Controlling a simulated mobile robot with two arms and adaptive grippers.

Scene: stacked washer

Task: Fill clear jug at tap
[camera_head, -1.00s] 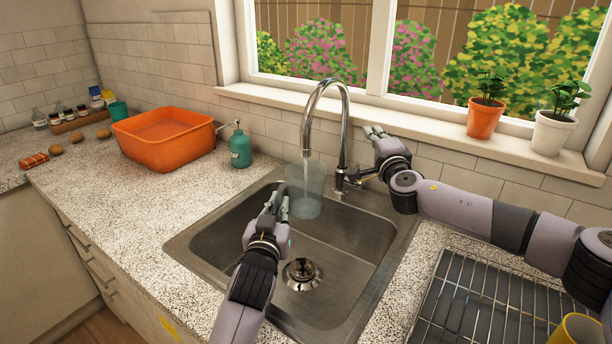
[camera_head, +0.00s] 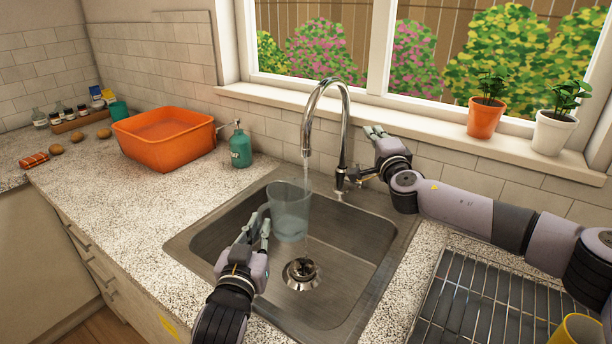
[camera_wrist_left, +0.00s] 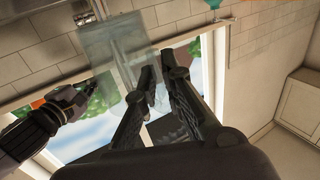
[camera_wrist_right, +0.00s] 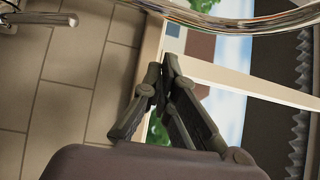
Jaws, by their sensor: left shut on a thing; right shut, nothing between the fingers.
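The clear jug (camera_head: 289,208) is held over the sink, just left of the tap (camera_head: 332,110). My left gripper (camera_head: 256,226) is shut on the jug's near-left side; the left wrist view shows the jug (camera_wrist_left: 112,45) beyond the fingers (camera_wrist_left: 163,70). Its lower part looks bluish, but I cannot read the water level clearly. Water runs from the spout past the jug's right side, and a thin stream shows below it near the drain (camera_head: 301,273). My right gripper (camera_head: 374,132) is shut and empty, right of the tap by its lever (camera_head: 362,174).
The steel sink (camera_head: 350,235) surrounds the jug. A green soap bottle (camera_head: 240,150) and an orange tub (camera_head: 165,137) stand on the left counter. A wire drying rack (camera_head: 480,305) and yellow mug (camera_head: 577,330) are at right. Potted plants line the sill.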

